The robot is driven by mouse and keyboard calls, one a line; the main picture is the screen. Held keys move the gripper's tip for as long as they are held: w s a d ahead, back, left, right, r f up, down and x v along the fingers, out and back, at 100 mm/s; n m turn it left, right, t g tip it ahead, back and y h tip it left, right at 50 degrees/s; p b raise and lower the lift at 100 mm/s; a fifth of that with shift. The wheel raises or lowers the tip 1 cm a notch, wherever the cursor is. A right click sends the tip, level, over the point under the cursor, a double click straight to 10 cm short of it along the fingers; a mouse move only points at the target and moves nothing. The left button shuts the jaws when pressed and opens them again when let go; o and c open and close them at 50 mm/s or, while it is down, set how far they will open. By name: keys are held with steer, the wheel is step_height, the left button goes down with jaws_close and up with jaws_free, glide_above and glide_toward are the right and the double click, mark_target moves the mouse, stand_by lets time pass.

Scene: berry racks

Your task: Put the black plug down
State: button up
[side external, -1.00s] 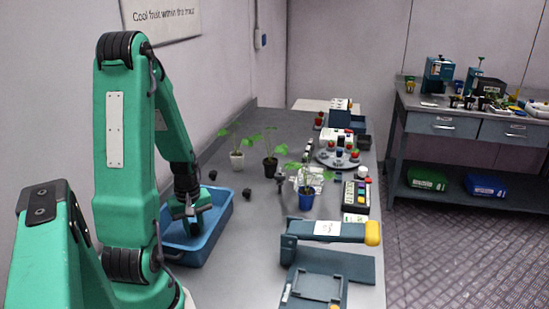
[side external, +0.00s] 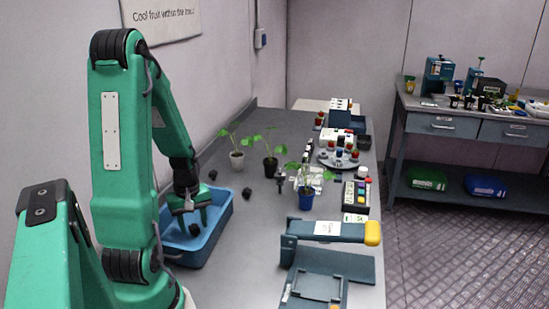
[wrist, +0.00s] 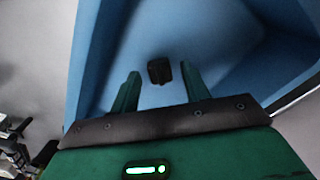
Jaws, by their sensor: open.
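The black plug (side external: 194,229) lies on the floor of the blue tray (side external: 222,227). In the wrist view the plug (wrist: 160,71) shows as a small dark block on the blue tray floor (wrist: 205,40), between and a little beyond my two green fingertips. My gripper (side external: 189,212) is over the tray, above the plug and apart from it. Its fingers (wrist: 160,84) are spread and hold nothing.
Potted plants (side external: 306,198), a keypad box (side external: 356,194) and a blue press (side external: 330,232) stand further right.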

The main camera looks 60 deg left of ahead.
mark_target(197, 227)
step_height(197, 227, up, 11)
steer(key=shift+f, duration=0.15)
stand_by(0.5)
stand_by(0.4)
steer(key=w+d+r+m+t, duration=0.2)
steer(key=d+r+m, duration=0.2)
steer(key=d+m, duration=0.2)
steer(key=w+d+r+m+t, duration=0.1)
steer(key=w+d+r+m, duration=0.1)
steer(key=d+m, duration=0.4)
steer(key=w+d+r+m+t, duration=0.2)
steer(key=d+r+m, duration=0.3)
steer(key=d, duration=0.6)
steer(key=shift+d+r+m+t, duration=0.3)
steer(key=shift+d+r+m, duration=0.1)
steer(key=shift+m, duration=0.1)
steer(key=shift+o, duration=0.5)
steer(key=shift+a, duration=0.1)
